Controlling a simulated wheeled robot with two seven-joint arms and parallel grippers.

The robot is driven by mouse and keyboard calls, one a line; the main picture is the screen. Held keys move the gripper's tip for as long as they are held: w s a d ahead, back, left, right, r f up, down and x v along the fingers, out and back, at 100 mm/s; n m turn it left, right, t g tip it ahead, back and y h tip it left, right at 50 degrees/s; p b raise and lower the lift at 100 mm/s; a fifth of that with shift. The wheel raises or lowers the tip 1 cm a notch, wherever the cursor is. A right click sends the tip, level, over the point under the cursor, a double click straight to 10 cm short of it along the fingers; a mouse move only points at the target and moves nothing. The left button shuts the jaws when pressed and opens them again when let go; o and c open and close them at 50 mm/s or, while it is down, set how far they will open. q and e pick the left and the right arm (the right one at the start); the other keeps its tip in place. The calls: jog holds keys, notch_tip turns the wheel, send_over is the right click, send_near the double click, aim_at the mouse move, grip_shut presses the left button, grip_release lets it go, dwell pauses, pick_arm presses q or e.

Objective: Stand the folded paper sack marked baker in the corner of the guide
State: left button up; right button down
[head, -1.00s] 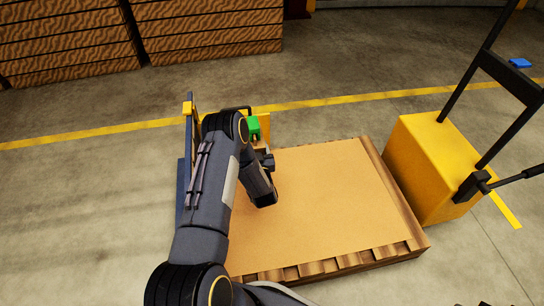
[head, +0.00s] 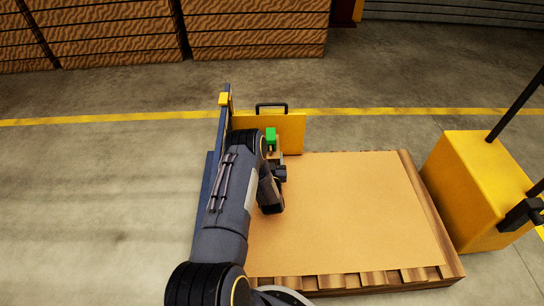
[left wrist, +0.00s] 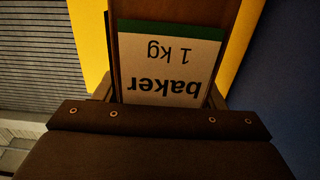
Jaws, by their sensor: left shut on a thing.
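The baker sack (left wrist: 165,70) fills the middle of the left wrist view. Its pale label reads "baker 1 kg" upside down, with a green band along the edge. The guide has a yellow back panel (head: 290,128) with a black handle and a blue side wall (head: 224,125) on the left. My left gripper (head: 273,157) is shut on the sack, just in front of the yellow panel. My arm hides much of the corner; I cannot tell whether the sack touches the pallet sheet.
A pallet (head: 440,225) with a bare tan sheet (head: 350,210) lies under the guide, clear to the right. A yellow truck body (head: 470,185) with black bars stands at its right. Stacked crates (head: 255,30) stand behind a yellow floor line (head: 130,118).

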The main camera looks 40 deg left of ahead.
pick_arm(q)
jog(key=shift+r, duration=0.25)
jog(key=shift+f, duration=0.1)
jog(key=o, duration=1.3)
jog(key=shift+f, duration=0.25)
jog(key=o, duration=0.5)
jog(key=shift+c, duration=0.2)
jog(key=shift+r, duration=0.1)
jog(key=p+v, duration=0.5)
jog(key=v, duration=0.7)
